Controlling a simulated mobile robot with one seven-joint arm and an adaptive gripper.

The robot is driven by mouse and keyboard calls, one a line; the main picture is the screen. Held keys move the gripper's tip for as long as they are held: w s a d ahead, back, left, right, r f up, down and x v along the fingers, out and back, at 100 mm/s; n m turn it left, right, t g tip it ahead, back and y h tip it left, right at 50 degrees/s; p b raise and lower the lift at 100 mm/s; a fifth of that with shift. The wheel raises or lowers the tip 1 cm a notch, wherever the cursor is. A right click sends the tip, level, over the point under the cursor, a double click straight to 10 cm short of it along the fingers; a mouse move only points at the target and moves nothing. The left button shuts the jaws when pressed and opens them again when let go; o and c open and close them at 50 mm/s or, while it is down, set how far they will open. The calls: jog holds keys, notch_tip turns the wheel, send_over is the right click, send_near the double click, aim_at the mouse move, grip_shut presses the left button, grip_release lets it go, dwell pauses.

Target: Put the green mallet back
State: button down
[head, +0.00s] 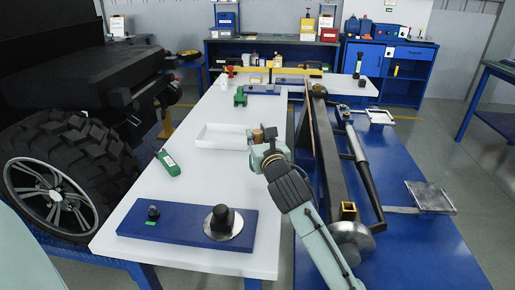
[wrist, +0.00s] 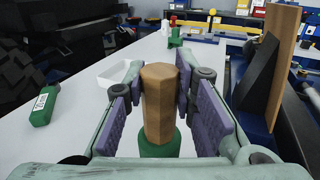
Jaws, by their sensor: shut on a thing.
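My gripper (head: 266,145) is shut on the green mallet, over the white table near its right edge. In the wrist view the mallet shows as an upright, eight-sided wooden piece (wrist: 159,100) between the purple finger pads, with a green part (wrist: 160,145) below it. In the head view only the wooden piece (head: 257,136) shows clearly; my gripper hides the rest. I cannot tell whether the mallet touches the table.
A white tray (head: 211,145) lies just left of my gripper. A green labelled tool (head: 170,163) and a blue board (head: 180,230) with black knobs are on the white table (head: 200,185). A green block (head: 240,97) stands farther back. The dark roller rig (head: 335,165) stands close on the right.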

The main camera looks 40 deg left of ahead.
jog(key=shift+f+p, duration=0.35)
jog(key=shift+f, duration=1.65)
jog(key=shift+f, duration=0.15)
jog(key=c, duration=1.3)
grip_release()
jog(key=shift+c, duration=0.2)
